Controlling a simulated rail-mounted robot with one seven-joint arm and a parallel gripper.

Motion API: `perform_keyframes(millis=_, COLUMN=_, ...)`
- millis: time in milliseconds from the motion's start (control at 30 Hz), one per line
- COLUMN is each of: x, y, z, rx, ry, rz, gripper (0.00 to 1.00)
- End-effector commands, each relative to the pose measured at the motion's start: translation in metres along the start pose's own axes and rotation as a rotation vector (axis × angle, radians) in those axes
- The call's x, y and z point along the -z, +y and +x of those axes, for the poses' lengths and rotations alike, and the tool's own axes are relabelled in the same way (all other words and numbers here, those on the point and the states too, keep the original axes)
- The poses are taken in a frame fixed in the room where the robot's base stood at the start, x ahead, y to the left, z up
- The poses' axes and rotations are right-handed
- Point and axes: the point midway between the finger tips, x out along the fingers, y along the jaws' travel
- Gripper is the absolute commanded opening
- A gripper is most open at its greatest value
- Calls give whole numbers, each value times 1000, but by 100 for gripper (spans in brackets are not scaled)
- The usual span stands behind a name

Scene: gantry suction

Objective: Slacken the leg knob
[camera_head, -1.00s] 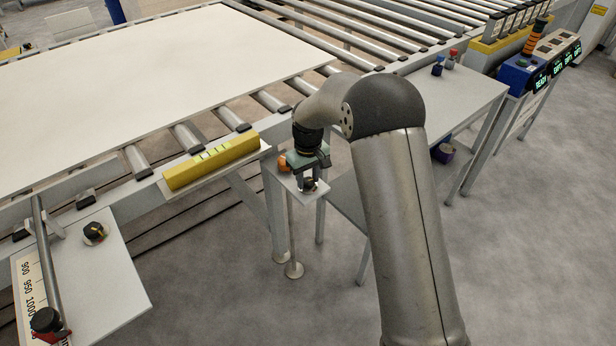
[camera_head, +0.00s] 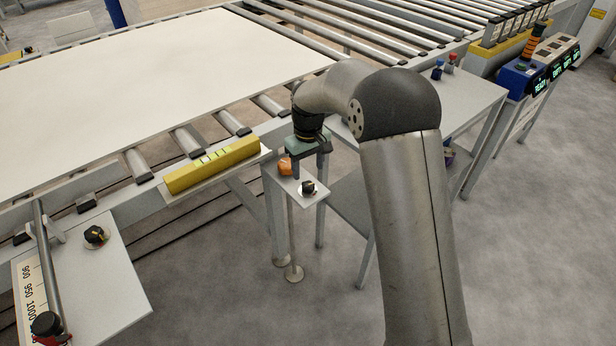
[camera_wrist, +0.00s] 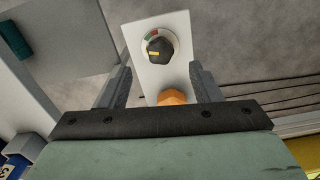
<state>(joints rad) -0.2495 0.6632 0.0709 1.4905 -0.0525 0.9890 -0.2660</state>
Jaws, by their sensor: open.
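A small white plate (camera_head: 296,180) on a slim leg carries a black knob (camera_head: 308,187) on a round dial and an orange knob (camera_head: 284,167). Which of them is the leg knob I cannot tell. In the wrist view the black knob (camera_wrist: 158,48) has a yellow pointer mark facing left, and its dial has green and red patches at the upper left. The orange knob (camera_wrist: 174,97) lies nearer, partly hidden by my gripper's palm. My gripper (camera_head: 307,170) is open and empty above the plate, its fingers apart on either side of the plate in the wrist view.
The roller conveyor with a large white board (camera_head: 150,90) runs behind. A yellow block (camera_head: 212,165) sits on its edge. Another black knob (camera_head: 96,234) is on the left shelf. A grey table (camera_head: 470,95) stands right of the plate. Open floor lies in front.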

Motion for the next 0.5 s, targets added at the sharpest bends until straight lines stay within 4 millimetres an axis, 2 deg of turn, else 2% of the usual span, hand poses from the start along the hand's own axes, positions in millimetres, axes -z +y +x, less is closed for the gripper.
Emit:
perform_keyframes(millis=33, x=1, y=0, z=-16, rx=-2, ry=6, rz=0, gripper=57)
perform_keyframes(millis=200, x=1, y=0, z=-58, rx=-1, ry=6, rz=0, gripper=57)
perform_keyframes(millis=400, x=1, y=0, z=-95, rx=0, ry=3, rz=-1, gripper=57)
perform_keyframes(millis=500, x=1, y=0, z=-106, rx=0, ry=2, rz=-1, gripper=57)
